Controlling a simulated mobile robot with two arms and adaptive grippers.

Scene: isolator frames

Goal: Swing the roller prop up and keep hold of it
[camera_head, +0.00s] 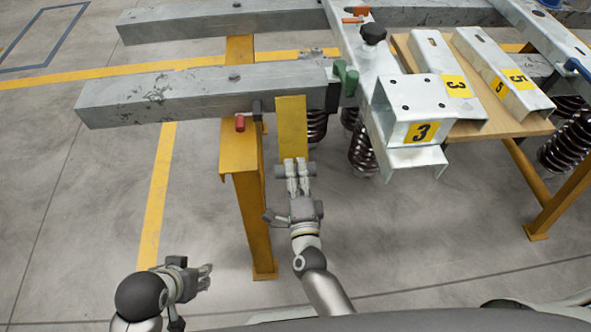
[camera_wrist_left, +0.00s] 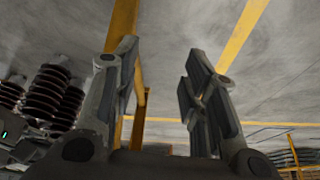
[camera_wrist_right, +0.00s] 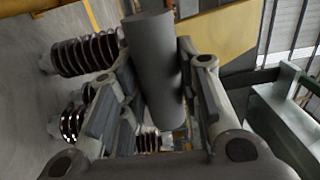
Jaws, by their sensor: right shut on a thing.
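The roller prop is a flat yellow arm (camera_head: 292,127) beside the near grey beam, with a dark grey roller (camera_head: 281,171) at its near end. My right gripper (camera_head: 298,164) is shut on the roller. In the right wrist view the grey roller (camera_wrist_right: 153,70) stands between the two fingers (camera_wrist_right: 155,100), with part of the yellow arm (camera_wrist_right: 225,35) behind it. The prop's upper end meets the beam near a dark bracket; its exact tilt is hard to tell. My left gripper (camera_head: 207,277) is open and empty at the lower left; its spread fingers show in the left wrist view (camera_wrist_left: 160,85).
The grey beam (camera_head: 190,95) rests on a yellow post (camera_head: 250,200) just left of the prop. Dark ribbed insulators (camera_head: 362,150) hang to the right. A wooden-topped table (camera_head: 530,125) holds metal channels numbered 3 and 5. Floor around my left gripper is clear.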

